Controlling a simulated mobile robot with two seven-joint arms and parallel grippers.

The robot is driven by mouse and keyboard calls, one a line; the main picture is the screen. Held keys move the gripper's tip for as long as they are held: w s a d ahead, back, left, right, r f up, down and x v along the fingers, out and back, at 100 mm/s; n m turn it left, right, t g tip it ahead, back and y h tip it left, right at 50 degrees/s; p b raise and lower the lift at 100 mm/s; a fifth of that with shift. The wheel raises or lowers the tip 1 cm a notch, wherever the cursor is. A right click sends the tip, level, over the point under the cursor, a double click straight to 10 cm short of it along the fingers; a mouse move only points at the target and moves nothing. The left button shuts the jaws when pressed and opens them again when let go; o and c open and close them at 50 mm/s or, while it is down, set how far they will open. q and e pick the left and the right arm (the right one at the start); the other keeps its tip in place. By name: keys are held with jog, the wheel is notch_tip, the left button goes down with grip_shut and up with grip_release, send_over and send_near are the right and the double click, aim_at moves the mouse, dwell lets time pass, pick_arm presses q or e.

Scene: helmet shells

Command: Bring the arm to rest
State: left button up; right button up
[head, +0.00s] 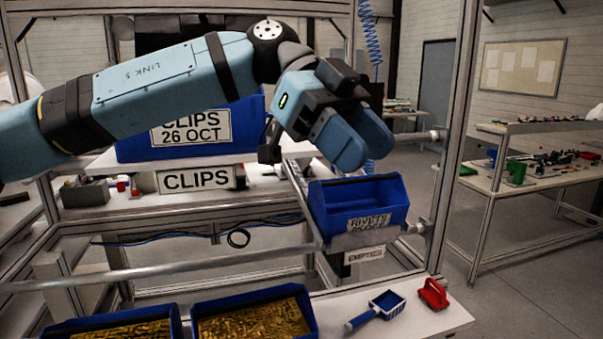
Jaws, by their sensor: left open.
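My left arm (150,85) reaches in from the left, across the front of the shelf. My left gripper (322,148) is at the upper middle of the head view, pointing down, with its fingers apart. I see nothing held between them. It is above and a little left of a blue bin (357,207) with a rivets label, and in front of the larger blue clips bin (190,143), which my arm partly covers. My right gripper does not show.
The rivets bin sits on a rail above an "EMPTIES" label (364,256). Two blue bins of brass-coloured parts (255,316) stand at the bottom. A metal frame post (455,140) stands right of the gripper.

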pick_arm(q)
jog(key=w+d+f+n+h+p, duration=0.15)
jog(key=w+f+h, duration=0.35)
jog(key=f+h, duration=0.75)
jog(key=w+a+f+n+t+y+p, duration=0.15)
jog(key=a+f+n+t, duration=0.35)
jog(key=f+n+t, duration=0.55)
jog(key=w+a+f+n+t+y+p, duration=0.1)
jog(key=w+a+f+n+t+y, duration=0.15)
jog(key=a+f+n+t, duration=0.8)
jog(key=s+a+f+n+t+y+p, duration=0.1)
jog(key=s+a+f+y, duration=0.1)
jog(key=s+f+y, duration=0.4)
jog(key=s+a+f+n+t+y, duration=0.15)
jog(key=f+y, duration=0.25)
jog(key=f, duration=0.4)
jog(key=s+a+f+g+y, duration=0.1)
jog(key=s+a+f+g, duration=0.1)
jog(key=s+a+f, duration=0.2)
jog(key=s+a+f+m+g+y+p, duration=0.1)
jog(key=s+a+f+g+y, duration=0.1)
jog(key=s+f, duration=0.7)
jog(key=shift+s+a+g, duration=0.45)
jog(key=shift+s+a, duration=0.45)
jog(key=shift+a, duration=0.3)
